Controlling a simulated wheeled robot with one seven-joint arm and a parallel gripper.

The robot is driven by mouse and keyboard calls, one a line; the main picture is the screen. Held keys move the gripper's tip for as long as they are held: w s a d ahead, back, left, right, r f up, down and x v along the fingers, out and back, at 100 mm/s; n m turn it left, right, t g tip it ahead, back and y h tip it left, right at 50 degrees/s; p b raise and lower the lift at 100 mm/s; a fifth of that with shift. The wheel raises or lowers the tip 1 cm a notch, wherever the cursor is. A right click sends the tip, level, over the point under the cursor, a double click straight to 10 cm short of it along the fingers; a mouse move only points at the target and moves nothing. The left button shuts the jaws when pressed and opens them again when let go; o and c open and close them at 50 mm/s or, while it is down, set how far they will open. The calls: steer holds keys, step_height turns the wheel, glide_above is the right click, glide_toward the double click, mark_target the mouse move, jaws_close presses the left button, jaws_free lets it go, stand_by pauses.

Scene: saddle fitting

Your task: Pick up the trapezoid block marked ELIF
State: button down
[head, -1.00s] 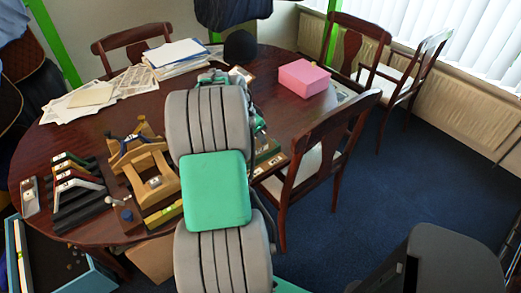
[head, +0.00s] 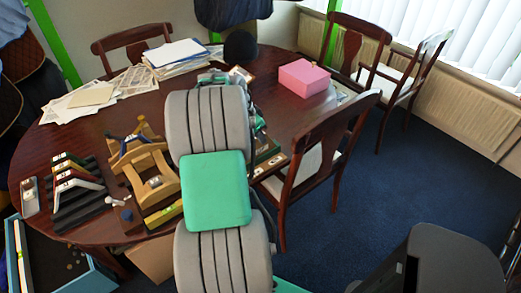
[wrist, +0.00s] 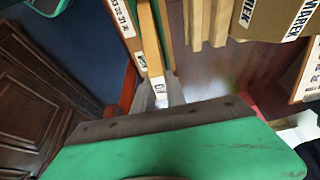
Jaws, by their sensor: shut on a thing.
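The block marked ELIF (wrist: 158,87) shows in the wrist view as a narrow piece with a white label, right at the jaws. My gripper (wrist: 160,98) is shut on it; its broad green body fills the bottom of the view and hides most of the fingers. The block's full outline is hidden, so I cannot tell its trapezoid shape. In the head view my own arm covers the gripper and the block.
Beside the block is a long wooden piece with a printed label (wrist: 125,18). In the head view, black stepped racks (head: 78,200), wooden saddle shapes (head: 150,175) and a pink box (head: 304,77) stand on the table. A chair (head: 320,150) is close to the right.

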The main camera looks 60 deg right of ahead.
steer(key=shift+r, duration=0.1)
step_height(320, 180, up, 11)
steer(key=p, duration=0.6)
steer(key=shift+p, duration=0.35)
stand_by(0.6)
